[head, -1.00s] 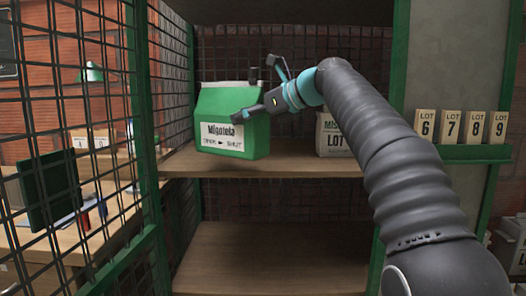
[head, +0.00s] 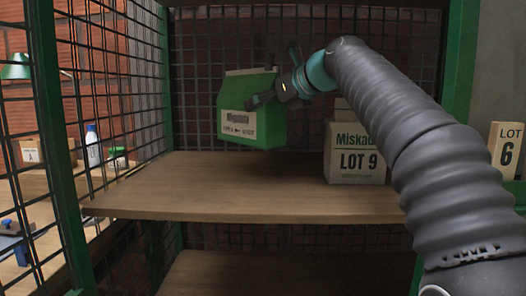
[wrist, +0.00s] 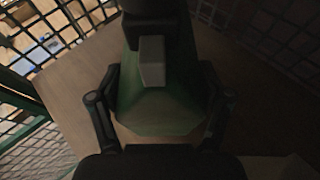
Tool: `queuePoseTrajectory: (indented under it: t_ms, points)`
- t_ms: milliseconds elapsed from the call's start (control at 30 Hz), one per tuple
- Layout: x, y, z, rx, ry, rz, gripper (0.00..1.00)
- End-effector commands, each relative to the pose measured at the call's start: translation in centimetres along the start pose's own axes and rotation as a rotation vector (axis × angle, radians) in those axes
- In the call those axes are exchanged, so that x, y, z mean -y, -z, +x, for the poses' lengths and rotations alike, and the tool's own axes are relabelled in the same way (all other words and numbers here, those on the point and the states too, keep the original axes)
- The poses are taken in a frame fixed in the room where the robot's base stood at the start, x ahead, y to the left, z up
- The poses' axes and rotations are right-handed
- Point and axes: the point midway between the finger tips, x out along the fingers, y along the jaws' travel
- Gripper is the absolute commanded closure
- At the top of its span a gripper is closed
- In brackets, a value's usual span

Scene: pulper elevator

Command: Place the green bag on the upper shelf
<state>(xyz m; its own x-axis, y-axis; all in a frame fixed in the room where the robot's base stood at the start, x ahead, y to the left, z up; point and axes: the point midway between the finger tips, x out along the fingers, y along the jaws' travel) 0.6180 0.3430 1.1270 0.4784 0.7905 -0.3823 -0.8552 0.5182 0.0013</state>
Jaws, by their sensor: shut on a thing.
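The green bag (head: 240,122) has a white label and a pale folded top. It is slightly tilted and appears to hang a little above the upper shelf (head: 190,190), toward the back. My gripper (head: 262,100) is shut on the bag at its right side. In the wrist view the green bag (wrist: 160,112) sits between the two fingers (wrist: 160,100), with the wooden shelf (wrist: 65,85) beneath it. The wrist view is dark, so the exact finger contact is hard to see.
Wire mesh (head: 115,90) closes the left side and back. The left and front of the shelf are bare. A lower shelf (head: 270,275) lies below.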

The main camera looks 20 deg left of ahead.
Motion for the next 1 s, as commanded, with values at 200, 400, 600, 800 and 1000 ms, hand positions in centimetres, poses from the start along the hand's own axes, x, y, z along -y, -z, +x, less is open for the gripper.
queuePoseTrajectory:
  t_ms: [200, 400, 600, 800, 1000]
  points:
    - [0.2, 2.5, 0.8, 0.001, 0.005, 0.003, 0.89]
    - [0.3, 4.0, 1.4, 0.002, 0.006, 0.002, 0.89]
    - [0.3, 6.1, 2.2, 0.000, 0.007, 0.002, 0.89]
    - [0.3, 7.8, 3.0, 0.001, 0.006, 0.002, 0.89]
    - [0.3, 7.8, 3.0, 0.002, 0.007, 0.001, 0.89]
